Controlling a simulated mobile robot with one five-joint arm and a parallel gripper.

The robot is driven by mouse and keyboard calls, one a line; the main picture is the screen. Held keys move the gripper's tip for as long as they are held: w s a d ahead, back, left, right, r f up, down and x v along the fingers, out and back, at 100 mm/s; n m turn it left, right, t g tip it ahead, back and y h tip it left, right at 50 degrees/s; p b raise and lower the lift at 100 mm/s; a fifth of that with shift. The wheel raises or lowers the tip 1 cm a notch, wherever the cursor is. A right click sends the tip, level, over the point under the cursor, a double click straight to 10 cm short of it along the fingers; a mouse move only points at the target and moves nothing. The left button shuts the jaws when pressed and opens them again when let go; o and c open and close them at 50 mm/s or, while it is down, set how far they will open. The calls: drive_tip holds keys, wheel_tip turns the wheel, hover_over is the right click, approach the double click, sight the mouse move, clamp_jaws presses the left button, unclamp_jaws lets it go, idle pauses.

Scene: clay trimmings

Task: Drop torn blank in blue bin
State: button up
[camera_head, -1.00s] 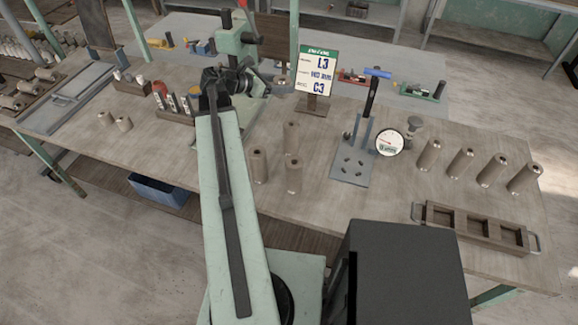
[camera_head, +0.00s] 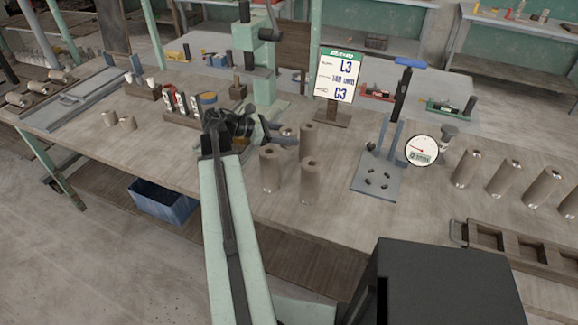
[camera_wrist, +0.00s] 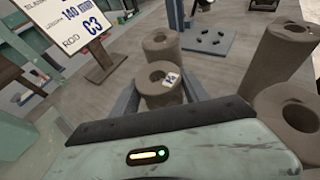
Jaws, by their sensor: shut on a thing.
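My gripper (camera_wrist: 160,92) is shut on a brown cylindrical blank (camera_wrist: 168,98) with a hole in its top and a small white marked tag on its rim. In the head view the gripper (camera_head: 283,136) is partly hidden behind my arm's wrist, with only a little of the blank showing. The blue bin (camera_head: 163,203) stands low, under the table's front edge at the left, apart from the gripper. Its inside is mostly dark. I cannot make out a tear on the blank.
Three standing blanks are close to the gripper: one behind (camera_head: 309,137) and two in front (camera_head: 270,170), (camera_head: 310,182). A sign (camera_head: 339,77), a grey plate with pegs (camera_head: 376,178) and a round dial (camera_head: 421,151) stand right. Small blanks (camera_head: 110,118) lie left.

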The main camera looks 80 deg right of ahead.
wheel_tip(320, 180, down, 8)
drive_tip(key=b, duration=0.6)
drive_tip(key=shift+r, duration=0.2)
drive_tip(key=shift+f, duration=0.1)
drive_tip(key=o, duration=1.7)
drive_tip(key=shift+c, duration=0.2)
